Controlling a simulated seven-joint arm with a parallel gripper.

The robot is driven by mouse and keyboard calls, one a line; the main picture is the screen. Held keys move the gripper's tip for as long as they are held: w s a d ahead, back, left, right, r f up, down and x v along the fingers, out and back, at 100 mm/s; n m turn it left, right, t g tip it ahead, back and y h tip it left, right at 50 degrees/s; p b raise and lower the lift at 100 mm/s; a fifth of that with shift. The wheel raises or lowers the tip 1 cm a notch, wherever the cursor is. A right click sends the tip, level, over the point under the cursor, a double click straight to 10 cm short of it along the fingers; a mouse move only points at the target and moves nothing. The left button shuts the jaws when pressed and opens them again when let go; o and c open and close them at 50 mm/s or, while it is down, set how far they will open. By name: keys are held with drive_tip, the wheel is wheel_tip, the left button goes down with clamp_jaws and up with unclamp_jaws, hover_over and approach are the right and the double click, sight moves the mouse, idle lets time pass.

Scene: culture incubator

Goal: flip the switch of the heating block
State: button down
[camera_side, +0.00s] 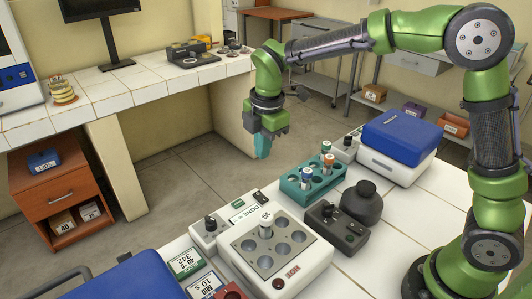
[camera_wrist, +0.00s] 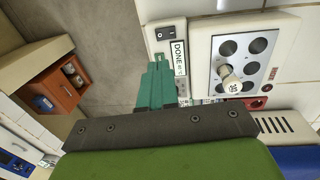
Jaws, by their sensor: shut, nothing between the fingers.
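The heating block (camera_side: 310,250) is a white box with a grey well plate marked HOT; a capped tube (camera_side: 265,222) stands in one well. It also shows in the wrist view (camera_wrist: 203,60). Beside it, a narrow white unit with a DONE label (camera_wrist: 180,57) carries a black rocker switch (camera_wrist: 171,32). A dark upright knob (camera_side: 211,223) stands at that unit's other end in the side view. I cannot tell which way the rocker is set. My gripper (camera_side: 263,153) is shut and empty, raised above bench height. In the wrist view its teal fingers (camera_wrist: 158,68) cover part of the unit.
A teal tube rack (camera_side: 312,180), a dark control box (camera_side: 335,228) with a round black vessel (camera_side: 362,200), and a blue-lidded box (camera_side: 400,140) stand right of and behind the block. Small display cards (camera_side: 187,262) stand at front left. The air around my gripper is clear.

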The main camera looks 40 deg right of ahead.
sight(259, 194)
drive_tip(key=f, duration=0.4)
drive_tip(key=w+f, duration=0.1)
drive_tip(key=f, duration=0.7)
drive_tip(key=shift+w+f, duration=0.25)
drive_tip(key=shift+f, duration=0.1)
drive_tip(key=shift+w+f, duration=0.1)
drive_tip(key=shift+f, duration=0.15)
drive_tip(key=shift+s, duration=0.2)
drive_tip(key=shift+s+r, duration=0.1)
drive_tip(key=shift+s, duration=0.55)
